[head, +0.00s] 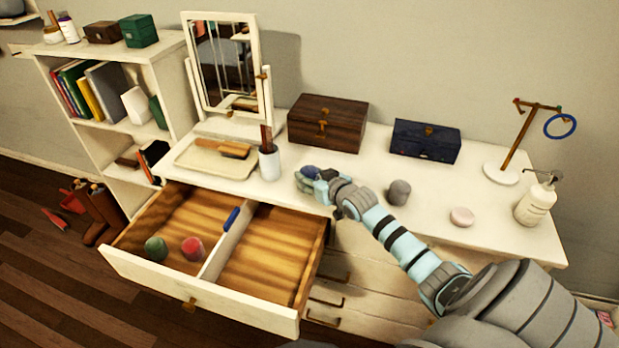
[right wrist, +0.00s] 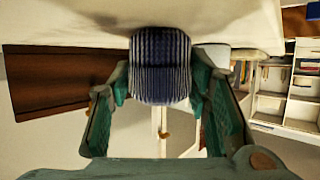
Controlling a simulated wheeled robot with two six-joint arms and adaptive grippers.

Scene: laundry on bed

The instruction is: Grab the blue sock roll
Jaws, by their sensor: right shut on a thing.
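The blue sock roll (head: 309,171) is at my right gripper (head: 316,183), over the front part of the white dresser top. In the right wrist view the ribbed dark blue roll (right wrist: 160,65) sits between the two green fingers, which are shut on it. I cannot tell whether it still touches the dresser top. My left gripper is not in view.
The open drawer (head: 246,308) below has a divider; its left compartment holds a green roll (head: 156,248) and a red roll (head: 192,248). Its right compartment looks empty. A grey roll (head: 399,192), a cup (head: 269,163) and a dark wooden box (head: 327,123) stand on the dresser.

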